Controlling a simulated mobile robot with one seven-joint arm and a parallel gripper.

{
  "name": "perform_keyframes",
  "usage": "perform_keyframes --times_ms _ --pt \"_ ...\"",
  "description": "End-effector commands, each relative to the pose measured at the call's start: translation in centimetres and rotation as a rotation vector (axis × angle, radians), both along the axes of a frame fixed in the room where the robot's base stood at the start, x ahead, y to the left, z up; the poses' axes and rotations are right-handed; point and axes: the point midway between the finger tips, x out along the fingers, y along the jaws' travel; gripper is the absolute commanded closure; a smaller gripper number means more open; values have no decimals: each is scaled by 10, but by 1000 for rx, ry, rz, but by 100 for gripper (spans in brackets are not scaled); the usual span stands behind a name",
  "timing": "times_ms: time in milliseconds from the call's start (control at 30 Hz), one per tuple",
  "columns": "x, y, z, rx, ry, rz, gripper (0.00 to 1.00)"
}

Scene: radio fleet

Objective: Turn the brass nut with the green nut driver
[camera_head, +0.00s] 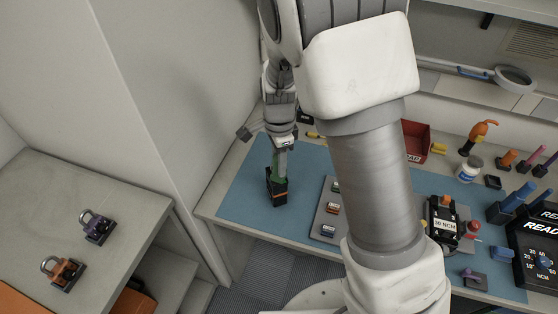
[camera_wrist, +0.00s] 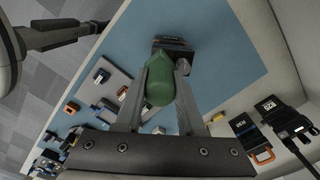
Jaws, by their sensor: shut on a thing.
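My gripper (camera_head: 281,146) points down over the left part of the blue mat; in the wrist view its fingers (camera_wrist: 159,78) are shut on the green nut driver (camera_wrist: 159,85). The driver's green handle (camera_head: 279,164) stands roughly upright above a dark device with orange trim (camera_head: 277,189) on the mat. That device also shows beyond the fingertips in the wrist view (camera_wrist: 172,44). The driver's lower end is hidden, so I cannot tell whether it touches the device or a nut. I cannot make out the brass nut in either view.
The blue mat (camera_head: 240,190) has bare room left of the device. A grey tray (camera_head: 320,230) with several small blocks lies to its right. A red bin (camera_head: 416,138) stands behind my arm.

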Motion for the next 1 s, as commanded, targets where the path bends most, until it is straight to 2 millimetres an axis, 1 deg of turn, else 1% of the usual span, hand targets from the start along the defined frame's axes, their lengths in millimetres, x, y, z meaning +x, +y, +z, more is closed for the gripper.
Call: perform_keyframes --times_ms 300,767,1000 --pt "0 0 -5 0 0 0 100" --pt "0 0 -5 0 0 -5 100" --pt "0 0 -4 -2 2 -75 100"
